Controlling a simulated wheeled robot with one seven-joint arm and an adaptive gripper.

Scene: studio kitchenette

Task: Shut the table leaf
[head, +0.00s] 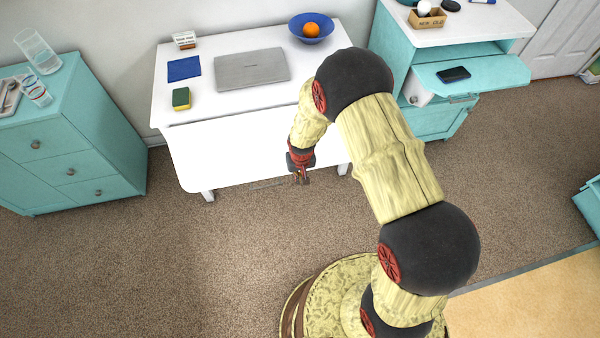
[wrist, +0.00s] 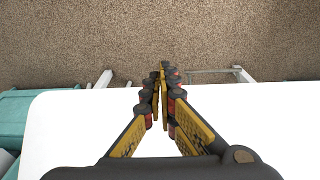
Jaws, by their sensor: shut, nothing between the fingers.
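The white table (head: 217,108) stands against the wall, and its white leaf (head: 215,160) extends from the front side with rounded corners. The leaf is bare, and I cannot tell if it is level or sloping. My gripper (head: 301,178) is at the leaf's front edge, right of its middle. In the wrist view the leaf (wrist: 70,125) fills the lower part, and the shut, empty fingertips (wrist: 163,72) reach just past its edge over the carpet. Whether they touch the leaf is unclear. My arm hides the leaf's right part in the head view.
On the tabletop are a laptop (head: 252,69), a blue cloth (head: 184,69), a sponge (head: 181,99), a small sign (head: 185,40) and a blue bowl (head: 298,30) with an orange (head: 311,30). Teal cabinets (head: 70,150) flank the table. Carpet in front is clear.

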